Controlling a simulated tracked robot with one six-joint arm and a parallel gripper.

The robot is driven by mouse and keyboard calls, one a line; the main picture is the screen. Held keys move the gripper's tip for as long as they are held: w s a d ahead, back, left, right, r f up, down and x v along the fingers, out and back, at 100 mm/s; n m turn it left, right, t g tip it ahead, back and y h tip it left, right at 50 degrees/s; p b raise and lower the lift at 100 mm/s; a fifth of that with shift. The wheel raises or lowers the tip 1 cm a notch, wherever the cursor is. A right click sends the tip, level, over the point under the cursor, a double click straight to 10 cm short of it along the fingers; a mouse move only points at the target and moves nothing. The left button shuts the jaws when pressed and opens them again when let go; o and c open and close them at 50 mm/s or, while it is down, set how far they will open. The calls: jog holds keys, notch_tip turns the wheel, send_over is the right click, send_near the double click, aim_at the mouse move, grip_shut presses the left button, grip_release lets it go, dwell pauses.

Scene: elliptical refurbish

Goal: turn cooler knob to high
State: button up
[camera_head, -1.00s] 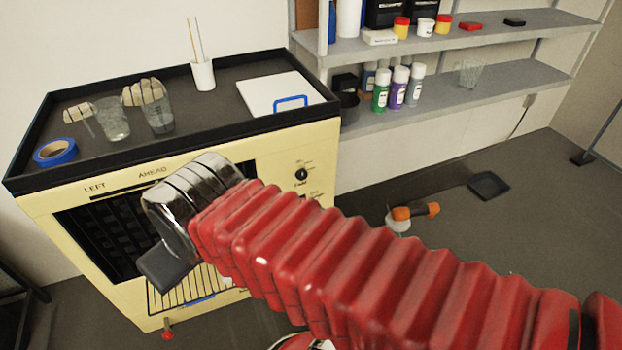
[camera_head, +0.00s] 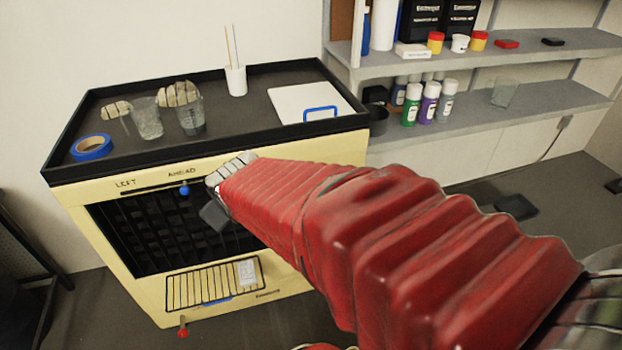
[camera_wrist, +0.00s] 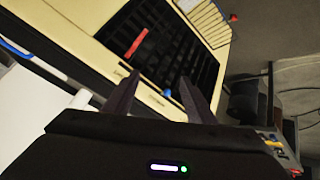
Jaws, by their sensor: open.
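The cooler is a cream cabinet (camera_head: 90,218) with a black grille and a black-rimmed top. Its black dial knob is hidden behind my red arm in the head view, and I cannot make it out in the wrist view. A small blue knob (camera_head: 184,190) sits on the slot above the grille, under the words LEFT and AHEAD; it also shows in the wrist view (camera_wrist: 167,92). My gripper (camera_wrist: 159,80) is open and empty, its two dark fingers pointing toward the cabinet front. In the head view its dark end (camera_head: 215,216) is in front of the grille's right part.
A red knob (camera_head: 183,331) sticks out at the cabinet's bottom. On top stand glasses, gloves, blue tape (camera_head: 92,147), a white cup (camera_head: 236,80) and a white board (camera_head: 290,103). Shelves (camera_head: 480,128) with bottles stand to the right. Floor is open at the front.

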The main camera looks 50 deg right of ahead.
jog(key=w+d+f+n+t+h, duration=0.1)
jog(key=d+f, duration=0.3)
jog(key=d, duration=0.3)
jog(key=w+d+f+n+t+h, duration=0.1)
jog(key=d+f, duration=0.3)
jog(key=d, duration=0.3)
jog(key=w+d+f+n+t, duration=0.1)
jog(key=w+d+f+n, duration=0.1)
jog(key=d+f, duration=0.4)
jog(key=s+d+f+t+h, duration=0.2)
jog(key=s+d+f, duration=0.2)
jog(key=s, duration=0.3)
jog(key=s+d+f+t+h, duration=0.2)
jog(key=s+d+f, duration=0.2)
jog(key=s, duration=0.3)
jog(key=shift+s+d+t, duration=0.3)
jog(key=shift+s, duration=0.1)
jog(key=shift+f, duration=0.1)
jog(key=x, duration=1.3)
jog(key=shift+w+d, duration=0.15)
jog(key=shift+w, duration=0.2)
jog(key=shift+c, duration=0.5)
